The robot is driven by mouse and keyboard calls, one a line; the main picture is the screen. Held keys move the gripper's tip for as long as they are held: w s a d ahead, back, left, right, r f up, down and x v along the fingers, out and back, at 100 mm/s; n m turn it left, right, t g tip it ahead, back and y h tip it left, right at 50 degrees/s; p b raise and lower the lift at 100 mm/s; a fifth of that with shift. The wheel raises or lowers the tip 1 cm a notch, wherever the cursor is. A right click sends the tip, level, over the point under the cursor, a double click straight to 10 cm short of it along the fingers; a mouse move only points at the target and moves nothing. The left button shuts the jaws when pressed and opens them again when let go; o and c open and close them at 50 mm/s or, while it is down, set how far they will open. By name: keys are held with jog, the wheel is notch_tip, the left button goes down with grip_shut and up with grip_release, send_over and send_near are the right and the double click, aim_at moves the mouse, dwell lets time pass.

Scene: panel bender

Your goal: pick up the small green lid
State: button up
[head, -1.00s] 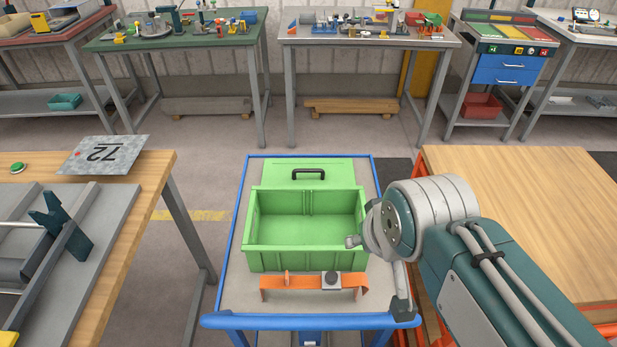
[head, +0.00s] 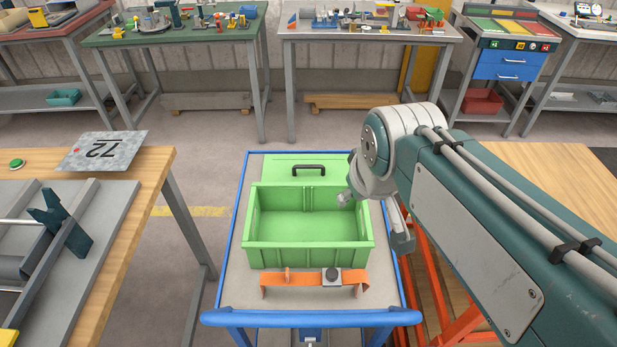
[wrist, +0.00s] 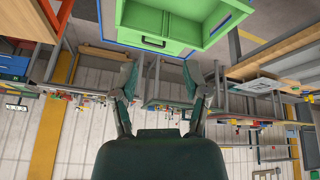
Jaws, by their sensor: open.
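The small green lid (head: 278,170) with a black bar handle (head: 309,169) lies flat behind the open green crate (head: 308,256) on the blue-edged cart. Its handle also shows in the wrist view (wrist: 153,41), beyond my fingertips. My gripper (head: 374,218) hangs at the right side of the crate, nearer to me than the lid and to its right. In the wrist view my gripper (wrist: 160,72) has its two fingers spread wide with nothing between them. The crate looks empty.
The cart (head: 234,285) carries an orange bracket (head: 300,280) with a dark knob in front of the crate. A wooden table (head: 150,200) with a 72 plate (head: 102,152) stands left. Another wooden table (head: 545,165) stands right, under my arm. Workbenches line the back wall.

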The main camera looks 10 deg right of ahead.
jog(key=w+n, duration=0.3)
jog(key=w, duration=0.7)
jog(key=n+g, duration=0.3)
jog(key=n, duration=0.7)
send_over(309, 167)
jog(key=s, duration=0.1)
notch_tip(309, 167, down, 19)
jog(key=f, duration=0.3)
jog(key=w+f, duration=0.1)
jog(key=f, duration=0.6)
jog(key=shift+w+f, duration=0.15)
jog(key=shift+w, duration=0.15)
grip_shut()
